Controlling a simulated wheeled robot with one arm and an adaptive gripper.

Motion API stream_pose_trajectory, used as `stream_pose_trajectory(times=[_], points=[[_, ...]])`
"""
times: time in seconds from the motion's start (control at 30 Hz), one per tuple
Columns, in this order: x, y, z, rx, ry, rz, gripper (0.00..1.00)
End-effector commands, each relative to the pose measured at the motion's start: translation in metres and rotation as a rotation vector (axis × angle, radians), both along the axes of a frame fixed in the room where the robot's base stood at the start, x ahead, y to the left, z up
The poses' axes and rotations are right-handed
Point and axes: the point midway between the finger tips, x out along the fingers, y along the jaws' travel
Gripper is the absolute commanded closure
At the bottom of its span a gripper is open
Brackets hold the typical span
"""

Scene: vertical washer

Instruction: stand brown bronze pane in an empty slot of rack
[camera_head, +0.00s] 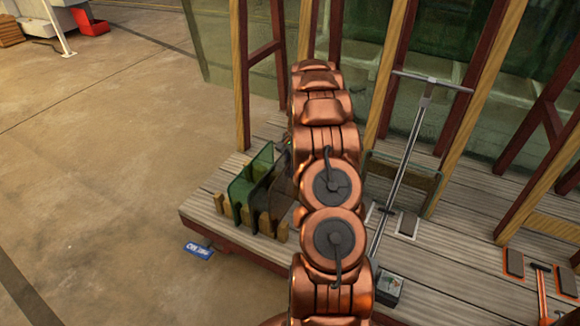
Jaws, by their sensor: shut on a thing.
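The rack (265,223) is a row of short wooden posts near the left end of the plank platform. Green panes (240,190) stand upright in its left part. The brown bronze pane (281,196), dark and see-through, is upright at the rack's right part, close beside my arm. My gripper (287,152) shows only as a small dark piece at the pane's upper edge and is shut on the pane. My copper arm hides most of the gripper and the pane's right side. I cannot tell whether the pane's lower edge is seated in a slot.
The plank platform (460,270) carries wooden uprights and large glass sheets behind the rack. A long-handled squeegee (405,165) leans right of my arm. A blue sign (198,250) lies on the open floor at left.

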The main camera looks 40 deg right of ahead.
Motion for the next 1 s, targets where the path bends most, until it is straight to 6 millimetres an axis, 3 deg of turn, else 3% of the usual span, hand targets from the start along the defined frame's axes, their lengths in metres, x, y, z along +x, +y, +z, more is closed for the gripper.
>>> stream_pose_trajectory(times=[1.0], points=[[0.000, 0.000, -0.060, -0.001, -0.001, 0.001, 1.00]])
